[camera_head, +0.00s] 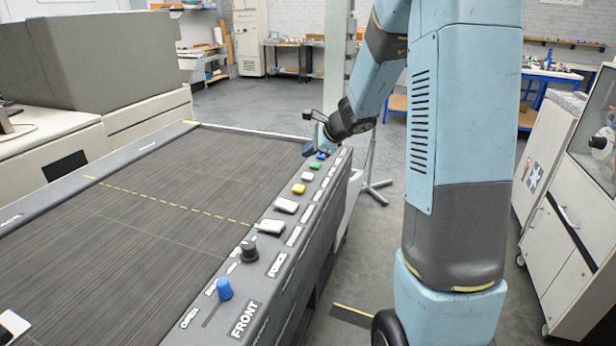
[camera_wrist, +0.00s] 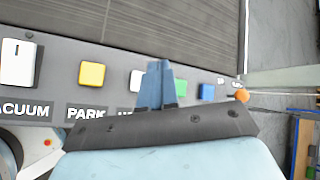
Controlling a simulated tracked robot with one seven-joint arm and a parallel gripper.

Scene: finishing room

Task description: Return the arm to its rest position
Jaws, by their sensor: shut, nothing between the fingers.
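My arm (camera_head: 376,75) reaches forward from its column and bends down toward the far end of the machine's control panel. My gripper (camera_head: 309,150) is over the panel's far end, near the blue button (camera_head: 321,156) and the green button (camera_head: 315,166). In the wrist view, the blue fingers of my gripper (camera_wrist: 159,68) are together with nothing between them. They lie across the panel between a white button (camera_wrist: 137,80) and the green button (camera_wrist: 179,88). I cannot tell whether the fingertips touch the panel.
The dark machine bed (camera_head: 150,215) fills the left. Along its panel are a yellow button (camera_head: 299,188), white switches (camera_head: 271,227), a black knob (camera_head: 249,252) and a blue lever (camera_head: 224,289). A white cabinet (camera_head: 570,250) stands at right. Open grey floor (camera_head: 255,103) lies behind the machine.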

